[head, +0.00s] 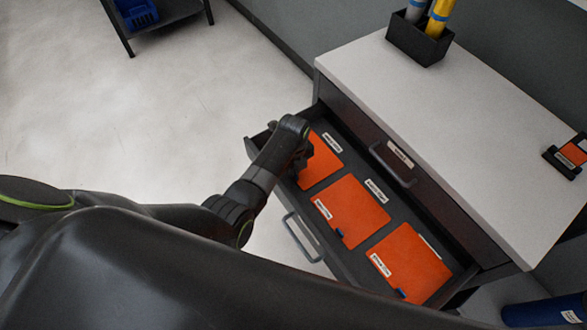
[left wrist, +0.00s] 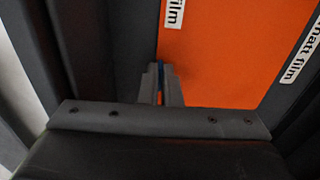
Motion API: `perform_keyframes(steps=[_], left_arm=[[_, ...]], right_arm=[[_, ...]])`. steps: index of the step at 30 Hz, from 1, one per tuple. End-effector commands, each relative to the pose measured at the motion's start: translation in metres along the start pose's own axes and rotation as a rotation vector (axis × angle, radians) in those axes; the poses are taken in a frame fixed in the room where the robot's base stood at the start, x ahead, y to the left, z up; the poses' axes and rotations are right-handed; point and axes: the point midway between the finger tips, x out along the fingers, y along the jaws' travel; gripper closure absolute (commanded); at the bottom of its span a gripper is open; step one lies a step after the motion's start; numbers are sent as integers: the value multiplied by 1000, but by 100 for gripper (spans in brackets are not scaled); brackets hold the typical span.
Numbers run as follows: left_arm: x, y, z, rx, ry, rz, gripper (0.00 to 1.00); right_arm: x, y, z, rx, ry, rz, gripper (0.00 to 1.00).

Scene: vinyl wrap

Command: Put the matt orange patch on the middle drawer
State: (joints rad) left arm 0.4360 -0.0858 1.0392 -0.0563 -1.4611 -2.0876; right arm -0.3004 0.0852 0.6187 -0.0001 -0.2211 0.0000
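The matt orange patch (head: 322,162) lies flat at the left end of the open drawer (head: 377,211). My left gripper (head: 303,165) is at the patch's near edge. Its fingers (left wrist: 161,88) are close together with a thin blue strip between them, which looks like the patch's tab. A closed drawer front (head: 365,140) with a handle and a white label is above the open drawer. My right gripper is not in view.
Two more orange patches, one in the middle (head: 350,212) and one at the right (head: 411,262), lie in the open drawer. The cabinet top (head: 450,130) carries a black holder with tubes (head: 420,42) and a small stand with an orange sample (head: 568,157). A blue roll (head: 543,312) is at lower right.

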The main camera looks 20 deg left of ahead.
Motion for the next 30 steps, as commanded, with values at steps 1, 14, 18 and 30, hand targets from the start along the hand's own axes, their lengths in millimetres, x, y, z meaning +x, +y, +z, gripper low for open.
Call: perform_keyframes(steps=[1,14,18,30], left_arm=[[1,0,0,0,0,-1,100],[3,0,0,-1,0,0,86],[3,0,0,-1,0,0,74],[-11,-1,0,-1,-1,-2,74]], right_arm=[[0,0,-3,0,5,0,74],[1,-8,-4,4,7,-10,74],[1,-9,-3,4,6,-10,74],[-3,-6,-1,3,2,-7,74]])
